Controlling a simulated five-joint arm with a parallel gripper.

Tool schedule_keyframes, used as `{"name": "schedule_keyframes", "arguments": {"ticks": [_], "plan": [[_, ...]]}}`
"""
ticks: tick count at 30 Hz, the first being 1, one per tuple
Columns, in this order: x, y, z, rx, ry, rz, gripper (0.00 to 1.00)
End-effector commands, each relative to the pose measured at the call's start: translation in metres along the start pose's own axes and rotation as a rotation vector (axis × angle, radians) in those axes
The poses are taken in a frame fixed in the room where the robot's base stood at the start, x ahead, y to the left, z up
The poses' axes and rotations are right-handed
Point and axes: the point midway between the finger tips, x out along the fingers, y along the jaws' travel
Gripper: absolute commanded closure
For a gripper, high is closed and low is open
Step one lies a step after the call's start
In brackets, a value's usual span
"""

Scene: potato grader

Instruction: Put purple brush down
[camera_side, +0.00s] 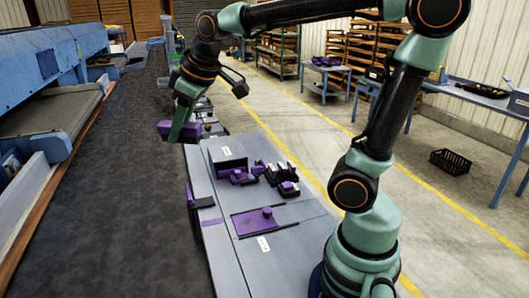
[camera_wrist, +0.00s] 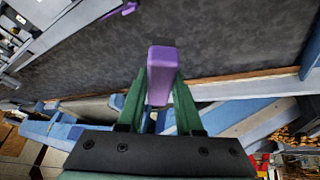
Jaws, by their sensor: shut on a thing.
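The purple brush (camera_wrist: 162,70) is a block-shaped purple piece gripped between the two green fingers of my gripper (camera_wrist: 158,92) in the wrist view. The brush appears held in the air near the dark belt.
The dark conveyor belt (camera_side: 120,190) runs along the left. The grey bench (camera_side: 225,268) carries a grey box (camera_side: 228,156), several purple and black tools (camera_side: 240,177) and a purple panel with a knob (camera_side: 267,212). Bare bench top lies near its front end.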

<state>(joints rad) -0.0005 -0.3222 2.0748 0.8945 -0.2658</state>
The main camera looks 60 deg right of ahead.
Motion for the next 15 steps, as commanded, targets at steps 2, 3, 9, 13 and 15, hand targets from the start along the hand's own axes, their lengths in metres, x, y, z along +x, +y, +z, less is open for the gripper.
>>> {"name": "schedule_keyframes", "arguments": {"ticks": [2, 3, 9, 13, 15], "plan": [[0.001, 0.003, -0.001, 0.007, -0.001, 0.003, 1.0], [0.002, 0.006, -0.001, 0.017, -0.003, 0.007, 1.0], [0.015, 0.062, -0.007, 0.163, -0.022, 0.063, 1.0], [0.029, 0.124, -0.002, 0.316, -0.039, 0.122, 1.0], [0.036, 0.158, 0.004, 0.397, -0.046, 0.154, 1.0]]}}
